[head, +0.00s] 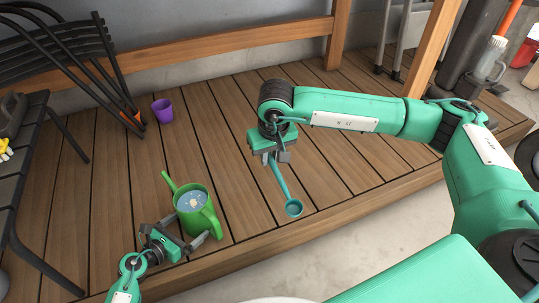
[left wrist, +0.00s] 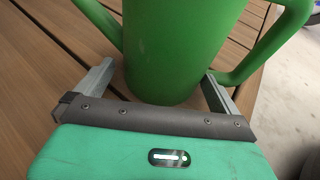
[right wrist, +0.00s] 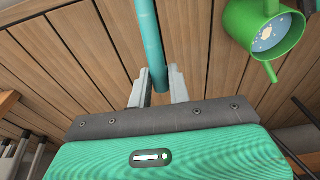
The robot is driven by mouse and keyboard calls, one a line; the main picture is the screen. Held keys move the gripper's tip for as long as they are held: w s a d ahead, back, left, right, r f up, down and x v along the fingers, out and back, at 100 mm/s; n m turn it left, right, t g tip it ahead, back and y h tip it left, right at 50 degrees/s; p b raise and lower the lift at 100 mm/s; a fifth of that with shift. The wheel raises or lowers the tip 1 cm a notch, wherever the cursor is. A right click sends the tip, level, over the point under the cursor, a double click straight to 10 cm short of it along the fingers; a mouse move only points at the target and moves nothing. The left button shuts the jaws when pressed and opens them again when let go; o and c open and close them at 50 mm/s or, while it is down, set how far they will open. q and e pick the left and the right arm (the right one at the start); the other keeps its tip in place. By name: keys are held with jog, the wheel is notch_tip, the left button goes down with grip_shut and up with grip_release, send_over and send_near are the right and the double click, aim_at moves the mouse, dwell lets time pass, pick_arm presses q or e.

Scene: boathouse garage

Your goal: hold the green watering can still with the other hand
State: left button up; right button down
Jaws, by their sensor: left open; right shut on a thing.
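The green watering can (head: 205,221) stands upright on the wooden deck, with water and some small pale bits inside. It also shows in the left wrist view (left wrist: 170,45) and the right wrist view (right wrist: 240,26). My left gripper (head: 184,233) is open, with one finger on each side of the can's lower body; in the left wrist view small gaps seem to show beside the fingers. My right gripper (head: 276,156) is shut on the handle of a teal ladle (head: 281,181), held to the right of the can with its cup hanging low. The ladle handle also shows in the right wrist view (right wrist: 148,40).
A purple cup (head: 162,111) stands on the deck behind the can. A dark slatted bench or chair (head: 62,45) and a dark table (head: 25,150) are at the left. The deck (head: 330,150) between the can and the back rail is mostly clear.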

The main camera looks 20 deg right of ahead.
pick_arm(q)
jog(key=shift+w+d+f, duration=0.25)
jog(key=shift+w+d, duration=0.05)
jog(key=c, duration=0.5)
jog(key=shift+o, duration=0.2)
jog(key=shift+r, duration=0.1)
dwell(0.4)
